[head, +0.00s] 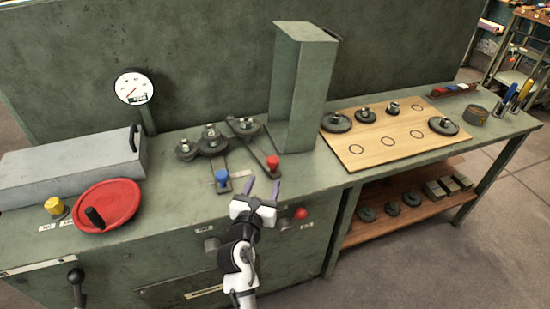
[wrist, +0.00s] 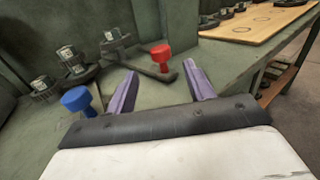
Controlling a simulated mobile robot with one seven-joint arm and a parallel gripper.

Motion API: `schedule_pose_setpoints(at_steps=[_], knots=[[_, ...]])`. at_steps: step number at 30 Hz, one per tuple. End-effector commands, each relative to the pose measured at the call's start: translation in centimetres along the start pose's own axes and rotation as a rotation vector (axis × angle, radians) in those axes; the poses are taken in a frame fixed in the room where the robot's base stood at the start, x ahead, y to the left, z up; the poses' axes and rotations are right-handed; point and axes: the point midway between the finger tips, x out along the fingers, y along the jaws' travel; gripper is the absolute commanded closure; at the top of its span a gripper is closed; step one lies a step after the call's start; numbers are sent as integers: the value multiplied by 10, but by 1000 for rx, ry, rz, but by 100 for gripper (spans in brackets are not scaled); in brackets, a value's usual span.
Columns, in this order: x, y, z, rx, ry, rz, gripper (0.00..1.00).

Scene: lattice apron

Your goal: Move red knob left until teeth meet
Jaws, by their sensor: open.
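The red knob (head: 273,162) stands on the end of a dark lever arm on the green machine top. It also shows in the wrist view (wrist: 160,53), just beyond and between my open fingers. My gripper (head: 262,188) is open and empty, with purple fingers short of the red knob and not around it. The blue knob (head: 222,176) sits on another lever to the left. Several dark gears (head: 212,141) with metal hubs lie behind the knobs. The gear on the red knob's lever (head: 243,127) is at the right of the group; whether its teeth touch the neighbouring gear is too small to tell.
A tall green column (head: 293,95) rises behind the red knob. A red handwheel (head: 106,205) and a yellow knob (head: 54,206) are at the left. A wooden board (head: 380,150) with gears lies at the right. A red button (head: 301,213) is on the front panel.

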Motion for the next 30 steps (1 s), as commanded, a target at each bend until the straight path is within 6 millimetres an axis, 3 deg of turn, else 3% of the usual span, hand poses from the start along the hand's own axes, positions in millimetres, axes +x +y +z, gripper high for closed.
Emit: schedule_pose_setpoints(at_steps=[9,15,28,30], knots=[[70,0,4,4,-2,0,47],[98,0,2,4,-1,1,47],[109,1,1,5,-1,2,47],[109,1,1,5,-1,2,54]])
